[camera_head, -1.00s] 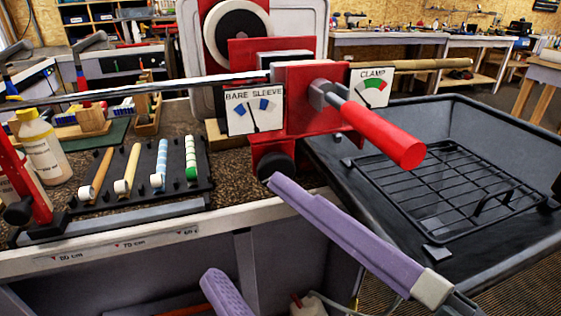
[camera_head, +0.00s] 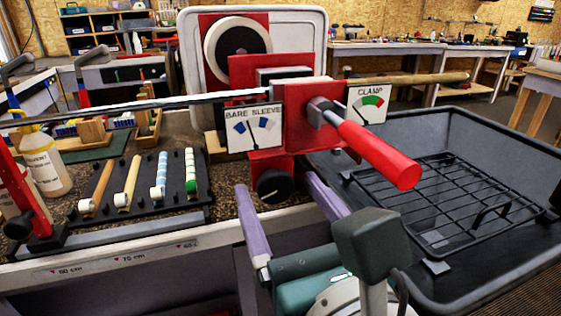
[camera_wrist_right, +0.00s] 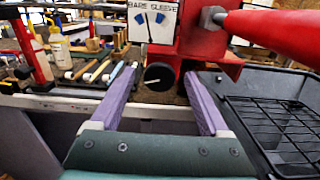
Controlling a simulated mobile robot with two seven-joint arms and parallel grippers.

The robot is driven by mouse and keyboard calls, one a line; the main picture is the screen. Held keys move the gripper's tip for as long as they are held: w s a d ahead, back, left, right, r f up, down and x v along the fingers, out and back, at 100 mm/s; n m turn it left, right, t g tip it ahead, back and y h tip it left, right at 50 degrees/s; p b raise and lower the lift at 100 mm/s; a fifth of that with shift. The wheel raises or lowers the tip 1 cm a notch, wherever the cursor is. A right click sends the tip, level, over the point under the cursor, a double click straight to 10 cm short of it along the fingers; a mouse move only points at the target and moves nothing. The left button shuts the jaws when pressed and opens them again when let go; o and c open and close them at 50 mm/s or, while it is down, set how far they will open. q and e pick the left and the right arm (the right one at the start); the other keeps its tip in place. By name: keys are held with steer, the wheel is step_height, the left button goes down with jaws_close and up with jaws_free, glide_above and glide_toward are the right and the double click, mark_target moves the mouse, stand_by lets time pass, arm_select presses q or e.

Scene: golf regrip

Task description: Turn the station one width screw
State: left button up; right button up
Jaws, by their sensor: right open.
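The station one width screw appears to be the round black knob (camera_head: 274,186) with a pale mark, low on the red clamp station (camera_head: 310,115). It also shows in the right wrist view (camera_wrist_right: 158,76), between the finger lines and beyond the tips. My right gripper (camera_head: 277,186) is open, with one purple finger on each side of the knob in the head view; I cannot tell whether they touch it. The BARE SLEEVE gauge (camera_head: 252,128) above the knob has its needle between two blue patches. My left gripper is not in view.
A red handle (camera_head: 380,155) juts toward me above the right finger. A CLAMP gauge (camera_head: 367,103) sits beside it. A black tray with a wire rack (camera_head: 450,205) stands right. A grip rack (camera_head: 195,185) and solvent bottle (camera_head: 45,160) are left. A shaft (camera_head: 180,102) crosses the station.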

steer(key=shift+w, duration=0.1)
steer(key=shift+c, duration=0.4)
jaws_close()
